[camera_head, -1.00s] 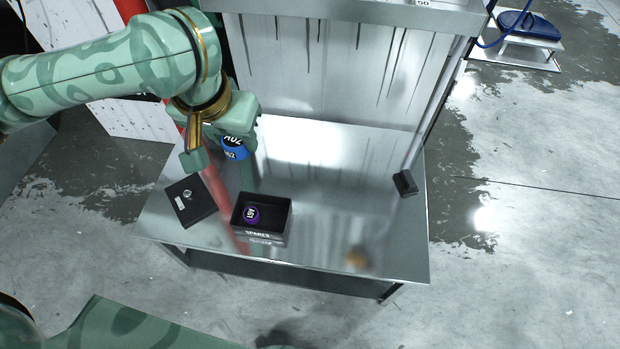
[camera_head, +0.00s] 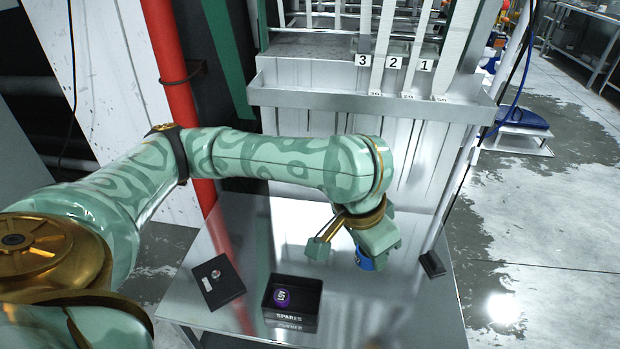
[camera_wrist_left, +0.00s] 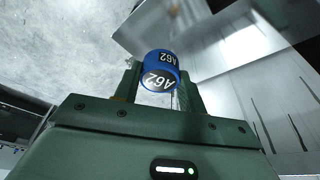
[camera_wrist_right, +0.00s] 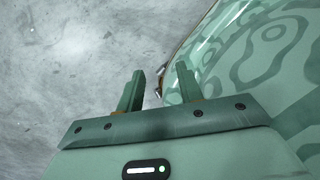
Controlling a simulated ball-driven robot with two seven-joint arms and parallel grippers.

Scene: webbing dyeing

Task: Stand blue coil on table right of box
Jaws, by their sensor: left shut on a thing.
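In the head view the blue coil (camera_head: 364,262) shows just under my left gripper (camera_head: 345,258), to the right of and beyond the box. The metal table (camera_head: 350,318) lies below. My right gripper (camera_wrist_left: 158,85) does not show in the head view; in the right wrist view its fingers (camera_wrist_right: 145,92) are apart and empty.
A small black block (camera_head: 432,264) is at the table's right edge. A metal tank with numbered slots (camera_head: 395,75) stands behind. The table right of the box looks clear.

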